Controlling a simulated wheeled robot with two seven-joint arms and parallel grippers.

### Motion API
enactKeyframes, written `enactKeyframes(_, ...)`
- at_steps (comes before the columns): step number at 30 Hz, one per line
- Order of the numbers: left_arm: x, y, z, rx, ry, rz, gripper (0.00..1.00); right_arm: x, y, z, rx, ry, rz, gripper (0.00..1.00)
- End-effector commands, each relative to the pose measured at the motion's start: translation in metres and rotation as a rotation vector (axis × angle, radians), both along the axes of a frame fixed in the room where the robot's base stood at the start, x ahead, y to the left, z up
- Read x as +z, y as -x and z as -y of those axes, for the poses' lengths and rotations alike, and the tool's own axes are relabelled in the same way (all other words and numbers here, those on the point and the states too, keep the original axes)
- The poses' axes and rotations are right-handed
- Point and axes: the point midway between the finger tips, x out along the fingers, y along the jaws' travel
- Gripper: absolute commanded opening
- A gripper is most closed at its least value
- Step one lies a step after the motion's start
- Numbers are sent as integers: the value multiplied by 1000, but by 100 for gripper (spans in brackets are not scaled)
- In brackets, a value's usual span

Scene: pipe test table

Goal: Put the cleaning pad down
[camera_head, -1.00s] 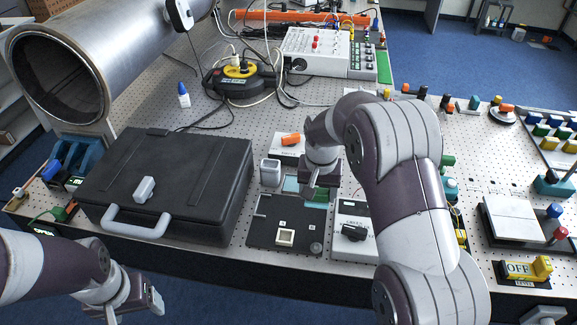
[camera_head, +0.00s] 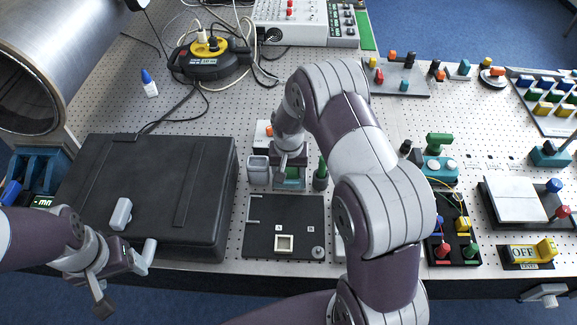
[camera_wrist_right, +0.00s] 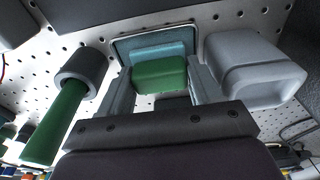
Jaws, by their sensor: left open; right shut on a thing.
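The cleaning pad is a small block, green with a teal part, seen between my right fingers in the right wrist view (camera_wrist_right: 160,74). My right gripper (camera_wrist_right: 163,88) is shut on it, and its fingers lie at the block's two sides. A shallow teal-rimmed tray (camera_wrist_right: 122,46) lies right behind the pad; whether the pad touches it I cannot tell. In the head view my right gripper (camera_head: 290,172) points down over this spot, and the arm hides part of it. My left gripper (camera_head: 124,277) is open and empty by the black case's front edge.
A grey holder (camera_head: 258,169) stands close left of the pad and a green-handled tool (camera_head: 320,174) close right. A black board (camera_head: 262,215) lies in front. The closed black case (camera_head: 150,185) fills the table's left. A switch board (camera_head: 452,235) stands right of my right arm.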

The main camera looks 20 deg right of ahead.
Motion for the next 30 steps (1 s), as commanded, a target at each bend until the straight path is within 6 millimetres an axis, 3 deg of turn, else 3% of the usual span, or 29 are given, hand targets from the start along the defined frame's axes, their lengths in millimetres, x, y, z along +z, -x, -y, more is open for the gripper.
enactKeyframes(10, -4, 0, 0, 0, 0, 0, 74, -5, -1, 0, 0, 0, 2, 29)
enactKeyframes(11, -3, 0, 0, 0, 0, 0, 74, -4, -1, 0, 0, 0, 2, 70)
enactKeyframes(12, -3, 0, 0, 0, 0, 0, 74, -4, -1, 0, 0, 0, 2, 74)
enactKeyframes(19, -3, 0, 0, 0, 0, 0, 74, -3, -1, 0, 0, 0, 2, 74)
enactKeyframes(23, -1, 0, 0, 0, 0, 0, 74, 6, -1, 0, 0, 1, 6, 74)
enactKeyframes(30, -13, 0, 0, 0, 0, 0, 74, 66, 5, -4, 0, 0, 9, 74)
